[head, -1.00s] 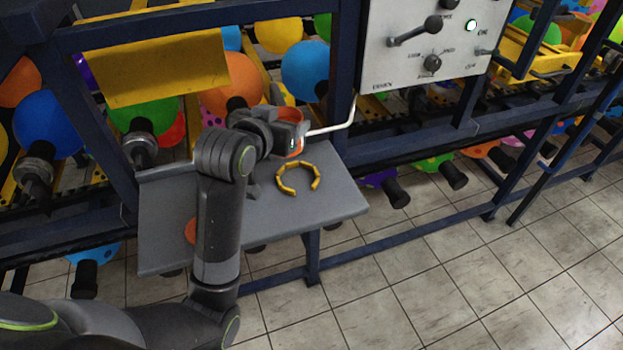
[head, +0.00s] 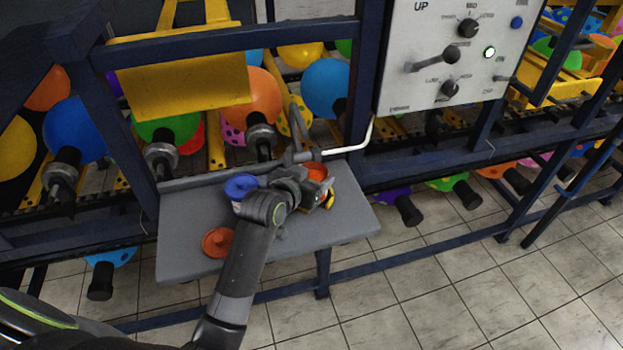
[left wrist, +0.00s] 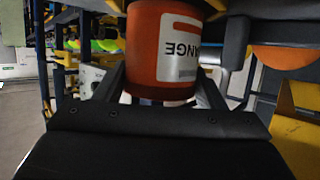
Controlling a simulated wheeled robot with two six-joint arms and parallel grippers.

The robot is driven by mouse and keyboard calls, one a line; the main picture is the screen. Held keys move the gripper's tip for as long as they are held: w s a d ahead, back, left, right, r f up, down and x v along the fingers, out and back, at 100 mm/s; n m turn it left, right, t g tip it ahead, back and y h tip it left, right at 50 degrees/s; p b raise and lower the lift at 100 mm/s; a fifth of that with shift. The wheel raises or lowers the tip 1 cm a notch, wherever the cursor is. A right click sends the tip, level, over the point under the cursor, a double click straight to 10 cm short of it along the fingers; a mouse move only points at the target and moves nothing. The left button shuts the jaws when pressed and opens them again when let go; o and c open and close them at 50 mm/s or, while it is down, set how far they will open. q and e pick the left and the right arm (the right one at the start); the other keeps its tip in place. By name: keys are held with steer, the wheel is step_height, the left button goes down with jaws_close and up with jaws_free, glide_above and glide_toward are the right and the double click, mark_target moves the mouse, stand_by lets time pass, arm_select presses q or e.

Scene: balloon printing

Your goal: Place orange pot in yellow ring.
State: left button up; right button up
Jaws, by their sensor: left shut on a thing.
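The orange pot (head: 316,171) is held by my left gripper (head: 312,188) over the right part of the grey shelf. The left wrist view shows the orange pot (left wrist: 160,52), with a white label, between the two fingers (left wrist: 160,88). The yellow ring (head: 330,199) shows only as a small piece beside the gripper; the rest is hidden behind the gripper and pot. The pot overlaps the ring's place in the head view, but I cannot tell whether its base touches the shelf. My right gripper is not in view.
The grey shelf (head: 185,262) also holds a blue pot (head: 240,186) and a flat round orange item (head: 217,242). A control panel (head: 440,70) hangs above right. The shelf's front right is clear.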

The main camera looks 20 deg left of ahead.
arm_select(q)
steer(key=shift+f, duration=0.65)
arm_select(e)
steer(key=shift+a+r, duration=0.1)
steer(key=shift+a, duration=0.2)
arm_select(q)
steer(key=o, duration=0.7)
steer(key=shift+f, duration=0.2)
steer(key=o, duration=0.4)
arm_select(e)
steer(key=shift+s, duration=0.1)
